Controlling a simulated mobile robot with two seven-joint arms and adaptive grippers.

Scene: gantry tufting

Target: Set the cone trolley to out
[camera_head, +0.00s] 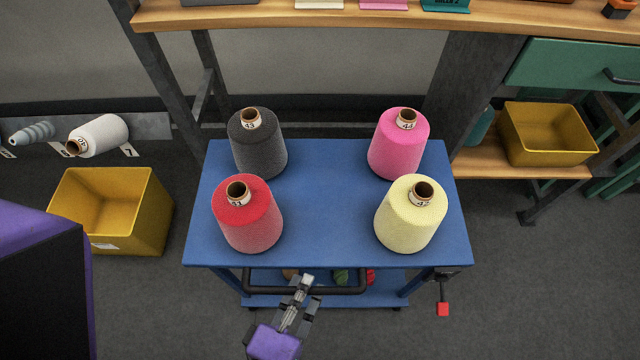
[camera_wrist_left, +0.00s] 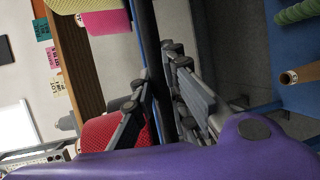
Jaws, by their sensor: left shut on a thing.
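The cone trolley is a blue two-shelf cart (camera_head: 320,215) in the middle of the head view. Its top carries a dark grey cone (camera_head: 258,150), a pink cone (camera_head: 397,150), a red cone (camera_head: 250,222) and a pale yellow cone (camera_head: 408,222). A black bar handle (camera_head: 345,290) runs along its near side. My left gripper (camera_head: 305,284) reaches up from below and is shut on this handle, left of its middle. In the left wrist view its fingers (camera_wrist_left: 162,82) close around the dark bar. My right gripper is not in view.
A wooden-topped bench (camera_head: 330,20) stands behind the trolley. A yellow bin (camera_head: 145,225) is on the floor at left, and another yellow bin (camera_head: 545,135) is on a low shelf at right. A red-ended lever (camera_head: 443,307) hangs at the trolley's right. The floor at right is clear.

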